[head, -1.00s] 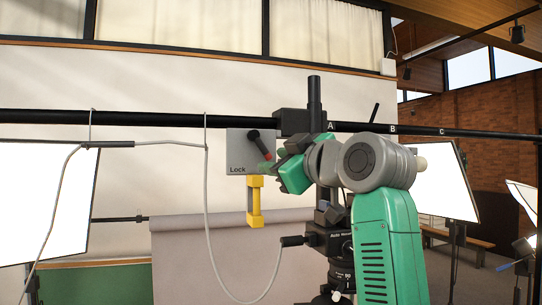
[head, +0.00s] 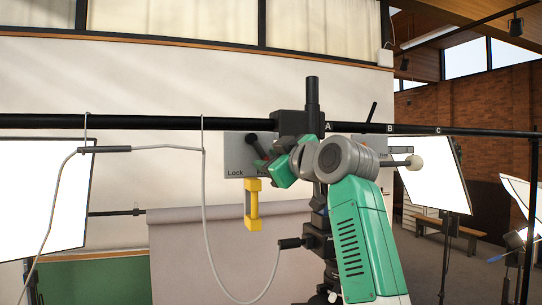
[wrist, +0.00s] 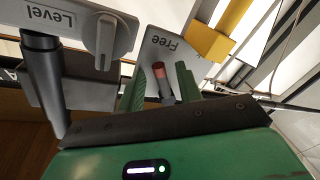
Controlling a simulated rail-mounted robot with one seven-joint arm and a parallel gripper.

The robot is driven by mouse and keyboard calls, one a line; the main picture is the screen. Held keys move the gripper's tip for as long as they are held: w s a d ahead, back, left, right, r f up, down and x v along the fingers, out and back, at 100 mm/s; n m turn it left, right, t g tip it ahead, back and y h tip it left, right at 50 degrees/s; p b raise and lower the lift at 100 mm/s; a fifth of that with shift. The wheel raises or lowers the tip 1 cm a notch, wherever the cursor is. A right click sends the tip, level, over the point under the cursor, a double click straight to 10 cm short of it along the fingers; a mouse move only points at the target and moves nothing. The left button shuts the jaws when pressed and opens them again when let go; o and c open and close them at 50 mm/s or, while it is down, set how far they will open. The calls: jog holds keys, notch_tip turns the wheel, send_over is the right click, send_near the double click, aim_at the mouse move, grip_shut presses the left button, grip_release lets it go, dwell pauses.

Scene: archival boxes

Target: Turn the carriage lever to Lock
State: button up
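The grey lever plate (head: 233,156) hangs from the black rail and reads "Lock" at left, with the start of "Free" at right. The carriage lever's black pivot (head: 252,140) is near the plate's top; its shaft slants down and right toward "Free". Its red end (wrist: 161,73) shows in the wrist view beside the word "Free". My gripper (head: 267,163) is at the lever's end. In the wrist view, the green fingers of my gripper (wrist: 163,82) stand on either side of the lever, apparently open with small gaps. My gripper hides the red end in the head view.
A yellow handle (head: 252,207) hangs just below the plate. The black carriage block (head: 291,123) sits right of it on the rail, marked A, B, C. A grey cable (head: 204,190) loops at left. A "Level" plate with a grey knob (wrist: 105,40) is close in the wrist view.

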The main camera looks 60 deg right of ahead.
aim_at(248, 161)
grip_shut()
jog(key=m, duration=0.2)
jog(key=w+a+f+m+h, duration=0.1)
jog(key=m, duration=0.2)
jog(key=w+a+m+t, duration=0.1)
jog(key=m, duration=0.1)
jog(key=shift+w+a+f, duration=0.1)
jog(key=shift+a+f, duration=0.05)
jog(key=m, duration=0.2)
jog(key=w+a+m+h, duration=0.1)
jog(key=m, duration=0.1)
jog(key=shift+a+h, duration=0.15)
jog(key=shift+h, duration=0.15)
jog(key=shift+w+a+r+m+g+h, duration=0.15)
jog(key=shift+w+m+h, duration=0.1)
jog(key=shift+m, duration=0.5)
jog(key=shift+w+a+r+m+g+h, duration=0.1)
jog(key=shift+a+m+h, duration=0.1)
jog(key=shift+m, duration=0.5)
jog(key=shift+w+a+r+m+g+h, duration=0.15)
jog(key=shift+w+m+h, duration=0.1)
jog(key=shift+m, duration=0.8)
